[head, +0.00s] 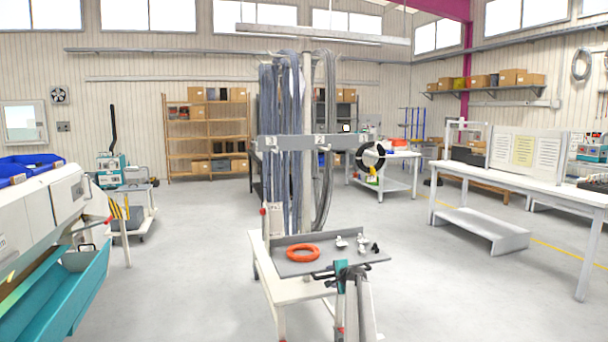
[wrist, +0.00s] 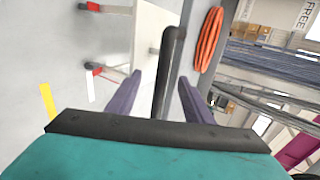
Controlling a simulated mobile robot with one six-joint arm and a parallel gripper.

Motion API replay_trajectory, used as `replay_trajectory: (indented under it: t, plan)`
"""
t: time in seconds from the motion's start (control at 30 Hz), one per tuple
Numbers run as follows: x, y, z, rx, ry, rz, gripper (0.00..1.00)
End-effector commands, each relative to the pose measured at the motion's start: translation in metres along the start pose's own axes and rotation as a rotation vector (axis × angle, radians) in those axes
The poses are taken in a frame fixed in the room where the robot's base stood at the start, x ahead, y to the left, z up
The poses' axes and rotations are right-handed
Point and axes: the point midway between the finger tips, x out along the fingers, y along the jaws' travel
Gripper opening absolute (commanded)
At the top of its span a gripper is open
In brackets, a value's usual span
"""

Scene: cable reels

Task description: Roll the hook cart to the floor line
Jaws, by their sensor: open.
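The hook cart has a white base (head: 290,290) with a grey tray and an upright post. A grey bar (head: 345,142) with number labels and hanging blue-grey cables (head: 283,190) is on the post. An orange cable ring (head: 302,253) lies on the tray and shows in the wrist view (wrist: 209,40). My gripper (head: 341,268) is at the cart's near side. In the wrist view my gripper (wrist: 160,78) is open, its purple fingers on either side of a dark handle bar (wrist: 172,60). Contact cannot be told. A yellow floor mark (wrist: 48,101) lies left there.
A white and teal machine (head: 50,220) stands close on the left. A small trolley (head: 125,215) is behind it. A white workbench (head: 510,180) stands at right, with a yellow floor line (head: 570,251) beneath it. Grey floor is open on both sides of the cart.

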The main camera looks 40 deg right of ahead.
Motion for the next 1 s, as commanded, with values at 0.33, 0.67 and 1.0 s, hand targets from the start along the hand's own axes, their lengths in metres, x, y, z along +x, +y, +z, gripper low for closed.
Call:
replay_trajectory:
  t: [0.33,0.67,1.0]
  plan:
    - [-0.019,0.000,0.001,0.000,-0.001,0.000,0.47]
    - [-0.036,0.000,0.002,-0.001,-0.002,0.000,0.47]
    - [-0.054,-0.001,0.002,-0.001,-0.001,-0.001,0.47]
